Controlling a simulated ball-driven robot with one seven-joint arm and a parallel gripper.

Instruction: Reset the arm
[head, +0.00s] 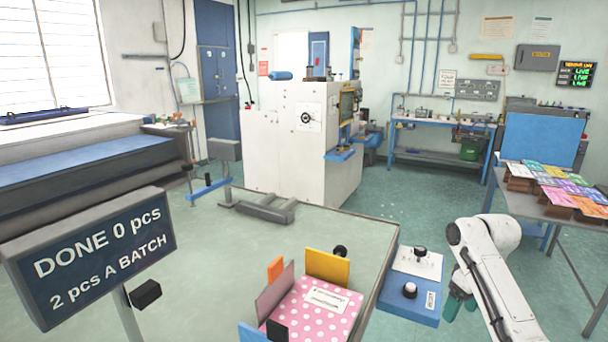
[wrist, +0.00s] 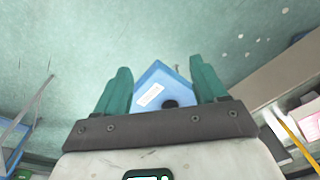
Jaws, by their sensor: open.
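My white arm comes in at the right of the head view, bent downward. My gripper (head: 459,300) with its green fingers shows just below the bend, right of the blue control box (head: 408,306) and partly hidden by the arm. In the wrist view my gripper (wrist: 162,84) is open, its two green fingers apart. The corner of a blue box (wrist: 155,84) with a white label shows between them. It looks to lie beyond the fingers; I see no grip on it.
A worktable (head: 318,230) holds a pink dotted pad (head: 330,312) with coloured plates around it. A sign (head: 95,255) reading "DONE 0 pcs, 2 pcs A BATCH" stands at left. A grey table (head: 522,207) with coloured cards stands at right. Green floor (head: 420,215) is clear behind the arm.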

